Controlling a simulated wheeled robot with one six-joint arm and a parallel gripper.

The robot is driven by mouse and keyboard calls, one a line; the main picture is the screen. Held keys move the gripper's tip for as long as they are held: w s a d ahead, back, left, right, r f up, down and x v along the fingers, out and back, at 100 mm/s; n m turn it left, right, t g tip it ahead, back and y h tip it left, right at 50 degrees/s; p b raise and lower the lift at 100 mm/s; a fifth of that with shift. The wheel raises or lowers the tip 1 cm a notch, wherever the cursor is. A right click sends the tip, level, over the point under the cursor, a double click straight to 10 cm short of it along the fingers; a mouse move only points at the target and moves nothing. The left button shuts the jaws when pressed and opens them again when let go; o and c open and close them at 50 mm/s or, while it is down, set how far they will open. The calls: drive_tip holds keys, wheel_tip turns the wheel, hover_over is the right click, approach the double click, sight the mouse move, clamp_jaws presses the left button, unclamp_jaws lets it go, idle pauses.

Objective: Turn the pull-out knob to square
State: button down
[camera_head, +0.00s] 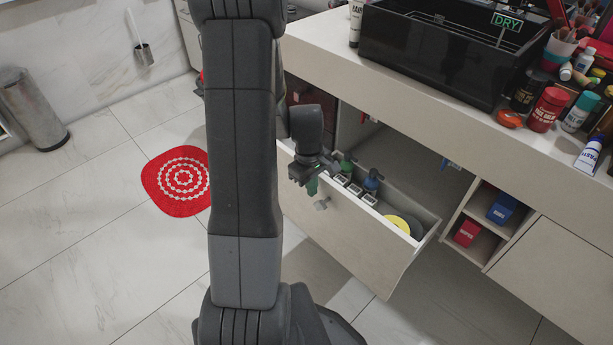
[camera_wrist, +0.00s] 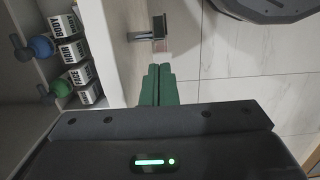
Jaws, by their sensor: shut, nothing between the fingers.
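The pull-out (camera_head: 345,222) is a pale drawer standing open below the counter. Its small grey knob (camera_head: 322,204) sits on the front face and looks tilted in the head view. In the wrist view the knob (camera_wrist: 158,27) shows as a dark blocky end on a short stem, standing out from the drawer front (camera_wrist: 125,50). My gripper (camera_head: 312,186) is beside the drawer front, close to the knob. Its green fingers are shut and empty in the wrist view (camera_wrist: 158,70), pointing toward the knob with a small gap between them.
Labelled pump bottles (camera_wrist: 75,50) stand inside the drawer, with a yellow round item (camera_head: 397,223) behind the front panel. A black basin (camera_head: 440,45) sits on the counter (camera_head: 400,75).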

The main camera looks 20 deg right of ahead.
drive_tip(key=shift+s+d+f, duration=0.15)
drive_tip(key=shift+s+f, duration=0.25)
drive_tip(key=shift+s, duration=0.05)
